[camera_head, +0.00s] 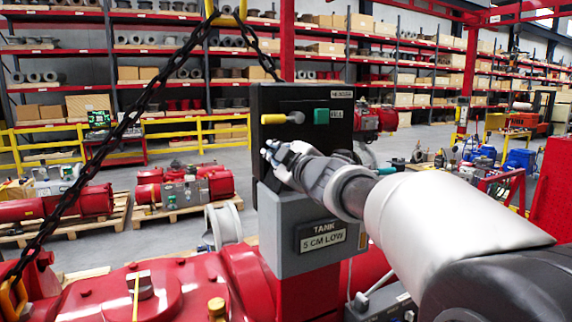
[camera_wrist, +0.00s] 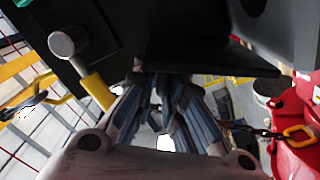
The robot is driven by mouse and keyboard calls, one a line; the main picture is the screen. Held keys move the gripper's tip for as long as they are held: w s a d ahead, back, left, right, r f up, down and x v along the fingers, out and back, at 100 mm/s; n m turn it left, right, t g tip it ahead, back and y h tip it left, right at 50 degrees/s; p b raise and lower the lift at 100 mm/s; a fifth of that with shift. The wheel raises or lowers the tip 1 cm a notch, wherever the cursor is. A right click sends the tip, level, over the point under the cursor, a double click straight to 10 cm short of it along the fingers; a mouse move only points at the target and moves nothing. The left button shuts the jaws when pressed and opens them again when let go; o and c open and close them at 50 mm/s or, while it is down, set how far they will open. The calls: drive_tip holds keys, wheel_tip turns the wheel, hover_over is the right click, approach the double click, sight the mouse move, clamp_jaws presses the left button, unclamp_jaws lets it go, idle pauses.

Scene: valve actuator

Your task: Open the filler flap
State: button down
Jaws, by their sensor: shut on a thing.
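The black control box (camera_head: 265,100) stands upright in the head view, with the grey tank box (camera_head: 290,262) below it, labelled "TANK 5 CM LOW". My gripper (camera_head: 270,152) is at the lower left front of the black box. In the wrist view my gripper (camera_wrist: 165,95) has its fingers close together at the edge of a dark plate (camera_wrist: 215,58), which seems to be the filler flap. It juts out from the box. My gripper is shut on it; the exact contact is in shadow. My wrist hides part of the box in the head view.
A yellow lever (camera_head: 274,119) and a green button (camera_head: 321,116) are on the box front, just above my gripper. A black chain (camera_head: 130,118) hangs at the left. Red machine casing (camera_head: 190,290) lies below. Pallets with red actuators (camera_head: 185,190) stand behind.

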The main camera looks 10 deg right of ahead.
drive_tip(key=s+a+f+n+b, duration=0.1)
drive_tip(key=a+f+n+b, duration=0.1)
drive_tip(key=a+n+b, duration=0.3)
drive_tip(key=shift+s+a+n, duration=0.4)
drive_tip(key=shift+a+n, duration=0.05)
drive_tip(key=shift+n, duration=0.15)
drive_tip(key=shift+f, duration=0.1)
drive_tip(key=c, duration=1.8)
unclamp_jaws()
drive_tip(key=shift+c, duration=0.2)
drive_tip(key=shift+o, duration=0.7)
drive_tip(key=shift+s, duration=0.1)
drive_tip(key=shift+a+r, duration=0.1)
drive_tip(key=shift+r, duration=0.1)
drive_tip(key=shift+s+r, duration=0.1)
drive_tip(key=shift+r, duration=0.05)
